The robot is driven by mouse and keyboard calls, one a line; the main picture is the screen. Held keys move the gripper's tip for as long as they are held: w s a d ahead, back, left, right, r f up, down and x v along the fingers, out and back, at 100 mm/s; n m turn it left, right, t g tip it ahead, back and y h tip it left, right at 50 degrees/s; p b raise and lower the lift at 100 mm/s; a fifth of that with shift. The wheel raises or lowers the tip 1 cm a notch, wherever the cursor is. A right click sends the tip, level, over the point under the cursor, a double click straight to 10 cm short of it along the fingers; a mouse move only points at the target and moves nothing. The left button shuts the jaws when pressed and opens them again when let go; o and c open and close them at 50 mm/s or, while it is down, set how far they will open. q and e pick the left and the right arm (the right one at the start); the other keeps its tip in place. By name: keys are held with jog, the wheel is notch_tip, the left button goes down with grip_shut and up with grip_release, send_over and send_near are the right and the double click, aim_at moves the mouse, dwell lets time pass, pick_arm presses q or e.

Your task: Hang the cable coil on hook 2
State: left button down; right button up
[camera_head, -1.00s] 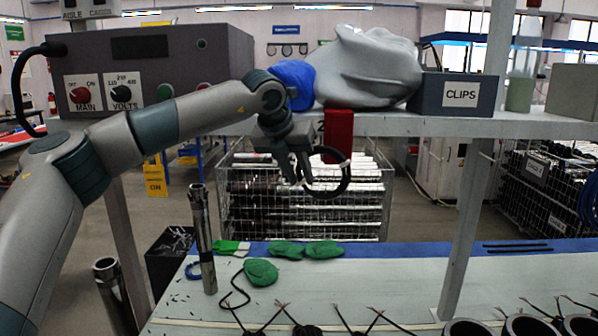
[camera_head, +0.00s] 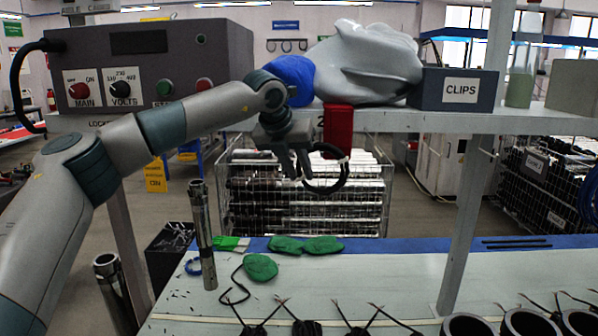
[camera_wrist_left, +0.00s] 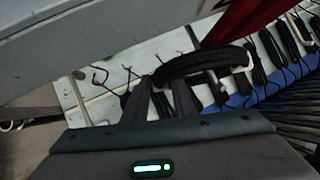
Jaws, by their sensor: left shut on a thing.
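My left gripper (camera_head: 300,174) hangs just below the front edge of the shelf, fingers pointing down. It is shut on the black cable coil (camera_head: 344,180), whose loop sticks out to the right of the fingers. In the left wrist view the coil (camera_wrist_left: 204,62) spans across beyond the fingers, with a pale tie near its right end. A red part (camera_head: 338,128) hangs at the shelf edge right above the coil and partly covers a number that looks like 2. I cannot make out the hook itself, nor whether the coil touches it. My right gripper is not in view.
The shelf (camera_head: 540,125) carries a control box (camera_head: 150,65), a grey bag (camera_head: 370,60), a blue bundle (camera_head: 292,78) and a CLIPS bin (camera_head: 455,90). Below, the bench (camera_head: 350,285) holds green pads, black cables and an upright metal tube (camera_head: 203,235). A shelf post (camera_head: 470,210) stands right.

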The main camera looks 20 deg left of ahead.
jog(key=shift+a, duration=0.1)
pick_arm(q)
jog(key=c, duration=1.4)
grip_release()
jog(key=shift+b+v, duration=0.45)
jog(key=shift+v, duration=0.4)
jog(key=b+v, duration=0.1)
jog(key=v, duration=0.3)
jog(key=shift+s+b, duration=0.1)
jog(key=shift+b, duration=0.2)
jog(key=shift+b+v, duration=1.35)
jog(key=shift+v, duration=4.4)
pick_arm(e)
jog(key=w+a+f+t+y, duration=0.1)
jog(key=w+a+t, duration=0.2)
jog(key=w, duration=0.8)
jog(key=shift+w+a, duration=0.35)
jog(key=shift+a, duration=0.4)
pick_arm(q)
jog(key=shift+d, duration=0.1)
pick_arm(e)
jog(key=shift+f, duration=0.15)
